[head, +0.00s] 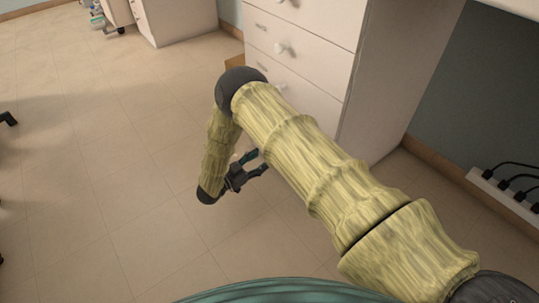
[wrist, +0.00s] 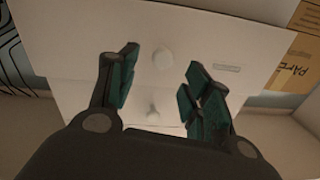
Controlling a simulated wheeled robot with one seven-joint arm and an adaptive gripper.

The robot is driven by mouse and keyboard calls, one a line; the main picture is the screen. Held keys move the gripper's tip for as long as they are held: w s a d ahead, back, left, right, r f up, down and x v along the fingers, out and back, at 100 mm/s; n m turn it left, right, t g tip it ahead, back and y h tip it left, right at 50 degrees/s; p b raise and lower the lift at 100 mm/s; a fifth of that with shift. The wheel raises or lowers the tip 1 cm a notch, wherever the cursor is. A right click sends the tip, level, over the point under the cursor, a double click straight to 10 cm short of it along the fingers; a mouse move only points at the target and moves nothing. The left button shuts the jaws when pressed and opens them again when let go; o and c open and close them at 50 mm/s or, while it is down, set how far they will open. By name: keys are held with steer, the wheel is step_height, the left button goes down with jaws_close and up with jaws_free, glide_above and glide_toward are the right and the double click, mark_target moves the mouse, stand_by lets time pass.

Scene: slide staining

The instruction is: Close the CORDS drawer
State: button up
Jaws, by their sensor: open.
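A white drawer cabinet (head: 300,62) stands at the upper middle of the head view, with stacked drawer fronts, round white knobs and small label plates. I cannot read the plates, so I cannot tell which drawer is CORDS, nor clearly whether any drawer stands out. My gripper (head: 254,170) is open and empty, low in front of the cabinet, its fingers pointing right. In the wrist view, my gripper's fingers (wrist: 160,88) spread apart before the drawer fronts. A round knob (wrist: 163,59) shows just above the gap, beside a label plate (wrist: 228,68). Another knob (wrist: 153,110) shows lower between the fingers.
A cardboard box (wrist: 299,50) with printed letters shows beside the cabinet in the wrist view. A power strip (head: 505,193) with black plugs lies at the right wall. Another white cabinet (head: 180,18) stands at the back. Tiled floor (head: 100,130) on the left is mostly clear.

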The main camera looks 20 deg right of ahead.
steer(key=b+x, duration=0.2)
steer(key=x, duration=0.5)
steer(key=shift+w+d+b, duration=0.1)
steer(key=shift+b, duration=0.2)
steer(key=shift+c, duration=0.2)
jaws_close()
